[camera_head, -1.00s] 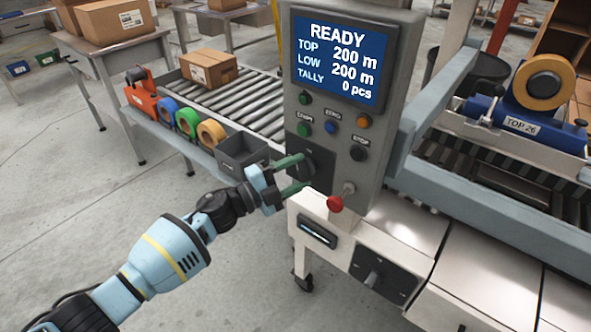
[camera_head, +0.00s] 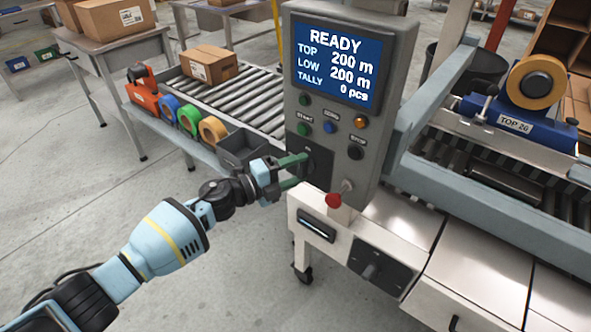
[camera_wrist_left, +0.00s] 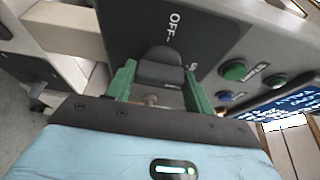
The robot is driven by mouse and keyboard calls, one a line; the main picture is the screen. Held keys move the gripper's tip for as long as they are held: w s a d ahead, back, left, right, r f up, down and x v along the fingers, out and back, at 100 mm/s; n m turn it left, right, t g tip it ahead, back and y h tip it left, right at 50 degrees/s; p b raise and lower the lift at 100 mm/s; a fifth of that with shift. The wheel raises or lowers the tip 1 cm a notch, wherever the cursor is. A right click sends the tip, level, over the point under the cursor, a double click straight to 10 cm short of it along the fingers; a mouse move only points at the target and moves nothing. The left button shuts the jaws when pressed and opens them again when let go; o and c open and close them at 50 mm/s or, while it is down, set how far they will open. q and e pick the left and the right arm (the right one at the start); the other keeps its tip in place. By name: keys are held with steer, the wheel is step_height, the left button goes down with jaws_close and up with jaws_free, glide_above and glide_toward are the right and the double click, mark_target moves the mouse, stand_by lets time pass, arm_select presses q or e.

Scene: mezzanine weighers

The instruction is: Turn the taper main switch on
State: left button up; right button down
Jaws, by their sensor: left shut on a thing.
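The main switch has a dark knob (camera_wrist_left: 160,68) on a dark plate that also shows in the head view (camera_head: 319,165), low on the left of the grey control box (camera_head: 352,35). The plate reads "OFF" above the knob in the wrist view, with another label partly hidden to its right. My left gripper (camera_head: 303,169) reaches in from the left. Its green fingers (camera_wrist_left: 158,82) stand on both sides of the knob and are shut on it. In the head view the knob is largely hidden by the fingers. My right gripper is not in view.
The screen (camera_head: 340,62) reads READY. Green, blue, orange and black buttons sit above and beside the switch. A red-tipped lever (camera_head: 334,200) is close below right. Another dark rotary switch (camera_head: 372,268) is on the white frame below. Tape rolls (camera_head: 188,119) line the conveyor.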

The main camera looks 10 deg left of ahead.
arm_select(q)
steer(key=o, duration=1)
steer(key=shift+a, duration=0.1)
steer(key=v, duration=0.7)
steer(key=shift+s+a, duration=0.25)
